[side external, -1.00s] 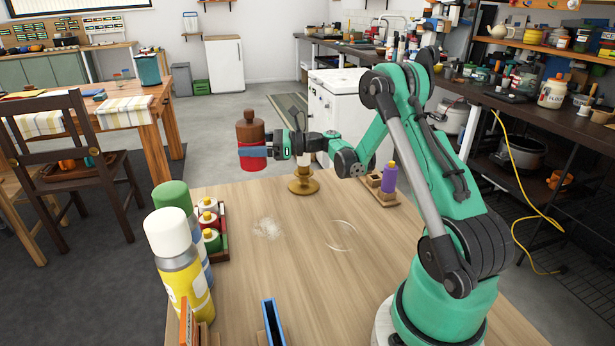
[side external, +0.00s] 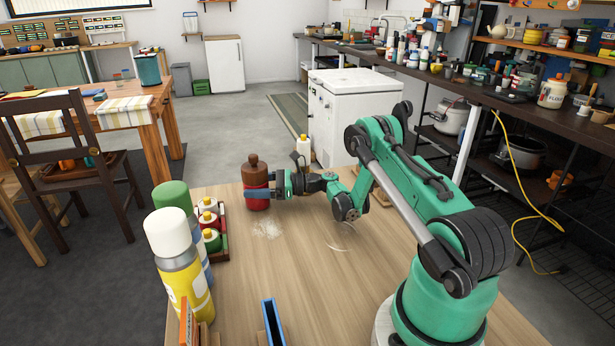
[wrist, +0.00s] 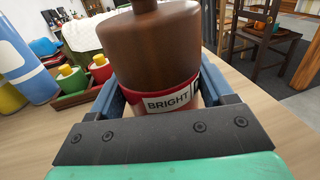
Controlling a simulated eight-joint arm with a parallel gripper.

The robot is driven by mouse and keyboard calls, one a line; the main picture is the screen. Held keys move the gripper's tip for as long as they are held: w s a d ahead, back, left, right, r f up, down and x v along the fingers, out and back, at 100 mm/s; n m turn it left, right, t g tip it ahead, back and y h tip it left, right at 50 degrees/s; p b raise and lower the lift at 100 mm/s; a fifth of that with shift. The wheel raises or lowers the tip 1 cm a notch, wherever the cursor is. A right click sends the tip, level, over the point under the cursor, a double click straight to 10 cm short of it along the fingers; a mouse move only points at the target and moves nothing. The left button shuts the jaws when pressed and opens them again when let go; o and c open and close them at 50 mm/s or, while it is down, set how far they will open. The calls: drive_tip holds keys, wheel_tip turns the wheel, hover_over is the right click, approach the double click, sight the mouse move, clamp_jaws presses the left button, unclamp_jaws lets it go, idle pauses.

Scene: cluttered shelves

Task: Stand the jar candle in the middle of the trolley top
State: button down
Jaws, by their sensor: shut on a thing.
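The jar candle (side external: 255,177) is a brown jar with a knobbed lid and a red lower band; its label reads "BRIGHT" in the wrist view (wrist: 150,60). My gripper (side external: 262,192) is shut around the red band, with blue fingers on both sides. The jar is upright, low over the far left part of the pale wooden top (side external: 290,260), which I take to be the trolley top. Whether its base touches the wood cannot be told; the wrist view hides the base.
A blue open holder (side external: 272,322) is at the front. The middle of the top is clear apart from pale marks (side external: 267,229).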

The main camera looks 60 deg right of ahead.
drive_tip(key=shift+f, duration=0.1)
drive_tip(key=shift+f, duration=0.1)
unclamp_jaws()
